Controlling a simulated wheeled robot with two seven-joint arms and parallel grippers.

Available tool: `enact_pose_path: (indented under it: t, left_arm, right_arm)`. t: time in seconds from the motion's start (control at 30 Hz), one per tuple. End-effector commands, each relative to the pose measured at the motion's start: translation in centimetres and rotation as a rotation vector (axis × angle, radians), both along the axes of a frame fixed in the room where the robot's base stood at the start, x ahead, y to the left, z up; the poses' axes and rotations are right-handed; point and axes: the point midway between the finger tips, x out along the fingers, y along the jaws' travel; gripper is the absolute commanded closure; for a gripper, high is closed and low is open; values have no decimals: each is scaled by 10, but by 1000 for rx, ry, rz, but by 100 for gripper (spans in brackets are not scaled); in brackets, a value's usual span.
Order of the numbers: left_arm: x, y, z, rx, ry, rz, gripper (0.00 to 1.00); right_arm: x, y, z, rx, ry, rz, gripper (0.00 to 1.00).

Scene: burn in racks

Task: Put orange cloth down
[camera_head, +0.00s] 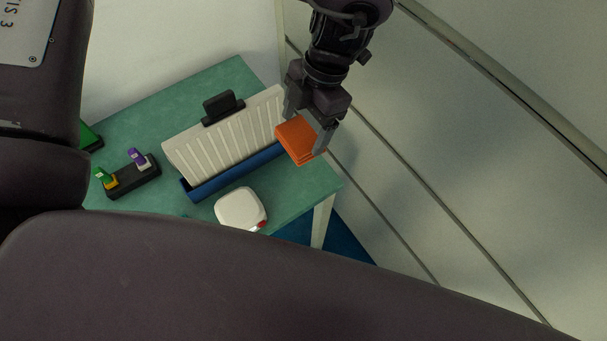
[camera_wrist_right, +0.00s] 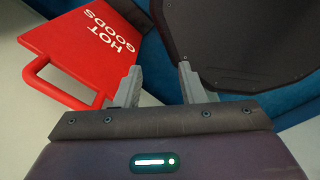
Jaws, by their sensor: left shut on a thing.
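The orange cloth (camera_head: 296,142) is a folded square pad in the head view. My left gripper (camera_head: 306,122) is shut on it and holds it at the right end of the pale ribbed rack. I cannot tell whether the cloth touches the rack or the table. My right gripper (camera_wrist_right: 158,88) shows in the right wrist view with its two fingers apart and nothing between them.
The green table (camera_head: 310,188) carries a pale ribbed rack (camera_head: 225,135) with a blue base, a white rounded container (camera_head: 240,208) and a black block (camera_head: 130,180) with green and purple pieces. A red HOT GOODS board (camera_wrist_right: 98,48) lies beside my right gripper.

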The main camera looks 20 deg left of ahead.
Motion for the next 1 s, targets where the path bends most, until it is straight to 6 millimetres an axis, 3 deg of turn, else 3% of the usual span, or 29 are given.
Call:
enact_pose_path:
  t: [0.5, 0.77, 1.0]
  left_arm:
    - [-1, 0, -127, 0, 6, 4, 39]
    - [0, 0, -152, 0, 2, 3, 39]
    - [0, 0, -185, 1, 4, 4, 42]
  right_arm:
    - [26, 1, 6, 3, -38, 0, 64]
    - [17, 0, 4, 0, -25, 1, 64]
    - [14, -2, 5, -2, -21, 2, 64]
